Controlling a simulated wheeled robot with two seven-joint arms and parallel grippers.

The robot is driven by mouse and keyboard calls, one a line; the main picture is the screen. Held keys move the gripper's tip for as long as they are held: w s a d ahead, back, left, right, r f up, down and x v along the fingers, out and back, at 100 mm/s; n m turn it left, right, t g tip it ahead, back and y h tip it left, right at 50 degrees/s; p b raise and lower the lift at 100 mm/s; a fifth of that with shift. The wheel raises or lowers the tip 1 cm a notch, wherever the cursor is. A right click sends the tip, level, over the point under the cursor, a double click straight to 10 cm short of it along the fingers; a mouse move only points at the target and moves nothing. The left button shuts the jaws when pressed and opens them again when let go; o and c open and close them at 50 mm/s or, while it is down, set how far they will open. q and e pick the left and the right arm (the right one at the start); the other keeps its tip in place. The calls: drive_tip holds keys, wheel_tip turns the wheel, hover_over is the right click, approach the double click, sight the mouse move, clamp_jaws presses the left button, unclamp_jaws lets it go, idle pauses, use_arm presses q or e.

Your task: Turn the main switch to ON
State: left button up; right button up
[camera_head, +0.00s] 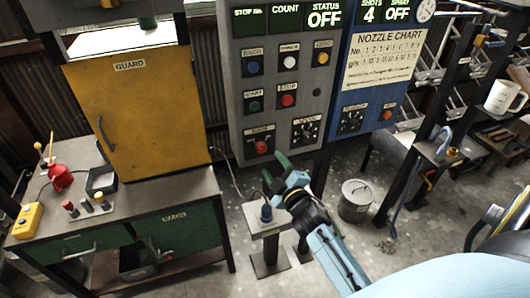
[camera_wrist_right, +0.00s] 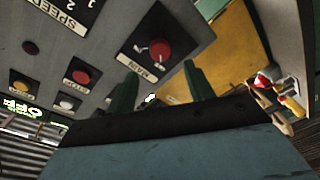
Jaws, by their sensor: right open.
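The main switch (camera_head: 262,146) is a red knob on a dark plate at the lower left of the grey control panel (camera_head: 232,120). In the right wrist view the main switch (camera_wrist_right: 154,49) sits upside down, with its label reading MAIN. The STATUS display (camera_head: 324,17) reads OFF. My right gripper (camera_head: 275,168) is open and empty, just below and right of the switch in the head view. In the right wrist view its two green fingers (camera_wrist_right: 160,90) point towards the switch, one to each side and apart from it. My left gripper is not in view.
Near the switch are the SPEED dial (camera_head: 305,130) and a red STOP button (camera_head: 288,100). A yellow guard door (camera_head: 125,110) and a workbench (camera_head: 175,195) stand left. A small stand (camera_head: 268,225) is below my gripper. A grey bin (camera_head: 355,201) is on the floor right.

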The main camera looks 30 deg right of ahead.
sight(262, 150)
drive_tip(key=w, duration=0.4)
drive_tip(key=w+d, duration=0.1)
drive_tip(key=w, duration=0.1)
drive_tip(key=shift+w, duration=0.2)
drive_tip(key=c, duration=1)
